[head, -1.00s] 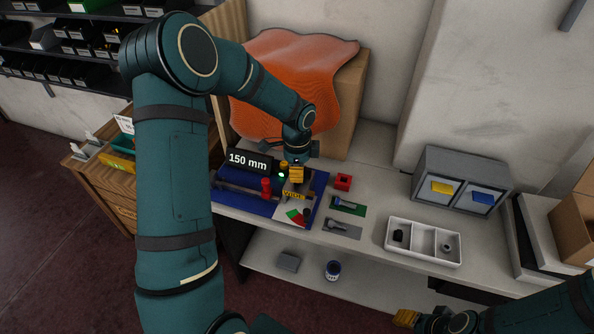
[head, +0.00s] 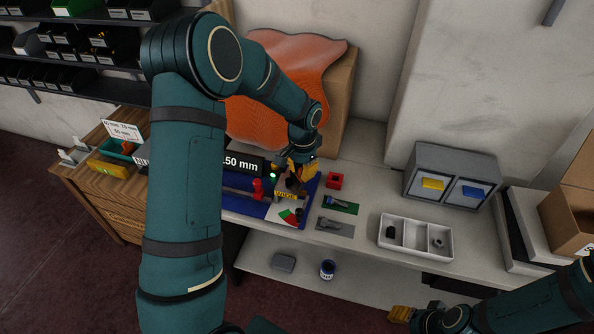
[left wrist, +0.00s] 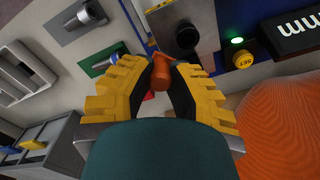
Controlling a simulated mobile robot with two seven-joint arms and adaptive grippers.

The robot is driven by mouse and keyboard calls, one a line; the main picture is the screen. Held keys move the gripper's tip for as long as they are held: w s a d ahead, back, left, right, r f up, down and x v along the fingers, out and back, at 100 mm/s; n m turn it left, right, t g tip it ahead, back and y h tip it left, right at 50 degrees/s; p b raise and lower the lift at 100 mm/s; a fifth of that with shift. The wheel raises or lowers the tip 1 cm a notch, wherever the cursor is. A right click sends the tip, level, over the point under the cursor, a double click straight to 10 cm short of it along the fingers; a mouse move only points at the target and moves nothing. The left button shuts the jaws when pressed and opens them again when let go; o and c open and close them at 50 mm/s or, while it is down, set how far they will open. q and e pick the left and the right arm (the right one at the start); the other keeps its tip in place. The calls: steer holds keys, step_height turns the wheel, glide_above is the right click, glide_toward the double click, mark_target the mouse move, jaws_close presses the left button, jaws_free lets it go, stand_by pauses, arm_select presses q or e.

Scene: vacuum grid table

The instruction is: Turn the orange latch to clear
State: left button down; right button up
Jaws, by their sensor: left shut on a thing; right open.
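The orange latch (left wrist: 160,75) shows in the left wrist view as a small orange lever between my left gripper's yellow fingers. My left gripper (left wrist: 163,72) is shut on it. In the head view my left gripper (head: 305,171) is over the back right of the blue-based fixture (head: 240,207), and the latch is hidden there. A red, green and white marked plate (head: 288,214) lies just in front of it. I cannot read the latch's angle against the marks. My right gripper (head: 401,314) is open and empty at the lower right, away from the fixture.
A 150 mm display (head: 243,163) and a lit green lamp (head: 272,176) stand by the fixture. A red block (head: 334,181), green pad (head: 340,204), grey pad (head: 335,226) and white divided tray (head: 415,239) lie right. A grey two-bin box (head: 450,180) stands behind the tray.

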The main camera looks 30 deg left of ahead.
arm_select(q)
steer(key=shift+w+d+n+p, duration=0.15)
steer(key=shift+w+n+p, duration=0.4)
steer(key=shift+n, duration=1)
steer(key=shift+w+d+n+p, duration=0.1)
steer(key=shift+w+n, duration=0.7)
steer(key=shift+n, duration=0.8)
steer(key=shift+w+d+n+p, duration=0.15)
steer(key=shift+w+n+p, duration=0.4)
steer(key=shift+n, duration=1)
steer(key=shift+w, duration=0.2)
steer(key=c, duration=0.8)
jaws_free()
steer(key=shift+c, duration=0.2)
step_height(320, 180, up, 12)
steer(key=shift+d, duration=0.1)
